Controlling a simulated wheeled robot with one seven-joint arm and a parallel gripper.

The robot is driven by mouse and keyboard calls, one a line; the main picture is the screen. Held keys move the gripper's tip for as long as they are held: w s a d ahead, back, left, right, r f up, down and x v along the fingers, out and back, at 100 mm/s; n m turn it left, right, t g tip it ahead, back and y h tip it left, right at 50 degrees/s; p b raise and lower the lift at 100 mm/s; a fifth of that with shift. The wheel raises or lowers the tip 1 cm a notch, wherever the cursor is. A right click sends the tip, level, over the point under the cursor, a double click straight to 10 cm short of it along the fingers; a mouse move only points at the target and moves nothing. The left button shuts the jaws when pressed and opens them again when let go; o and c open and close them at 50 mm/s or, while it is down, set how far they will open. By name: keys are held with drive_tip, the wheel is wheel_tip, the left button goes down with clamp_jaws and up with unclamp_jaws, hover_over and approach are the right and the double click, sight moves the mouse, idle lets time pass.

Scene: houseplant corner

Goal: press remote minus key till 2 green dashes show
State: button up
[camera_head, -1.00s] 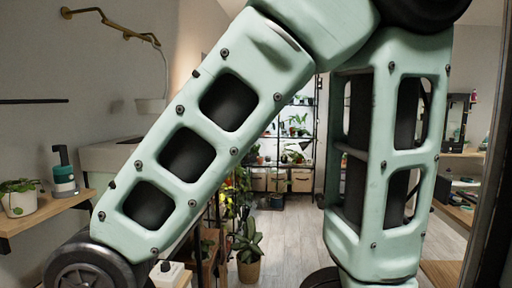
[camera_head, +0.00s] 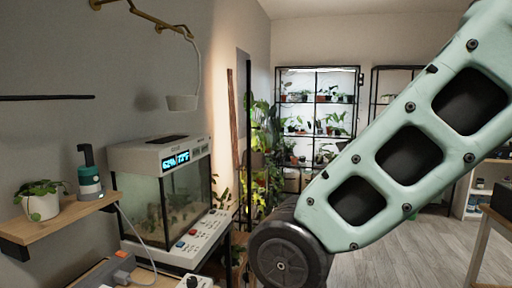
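I cannot pick out a remote, a minus key or green dashes for certain. A white control panel (camera_head: 193,241) with red and blue buttons lies along the front of a glass tank. A small white device (camera_head: 196,282) with a dark top part is cut off by the bottom edge; I cannot tell what it is. The tank's display (camera_head: 176,160) shows light-blue characters, too small to read surely. My pale green arm crosses the right side, and its dark round joint is low in the middle. My gripper is out of view.
The glass tank (camera_head: 165,199) stands left of my arm. A wooden wall shelf (camera_head: 60,217) holds a potted plant (camera_head: 41,201) and a green bottle-like device (camera_head: 89,178). A grey power strip (camera_head: 115,270) with a cable lies at bottom left. Black plant racks (camera_head: 317,112) stand behind.

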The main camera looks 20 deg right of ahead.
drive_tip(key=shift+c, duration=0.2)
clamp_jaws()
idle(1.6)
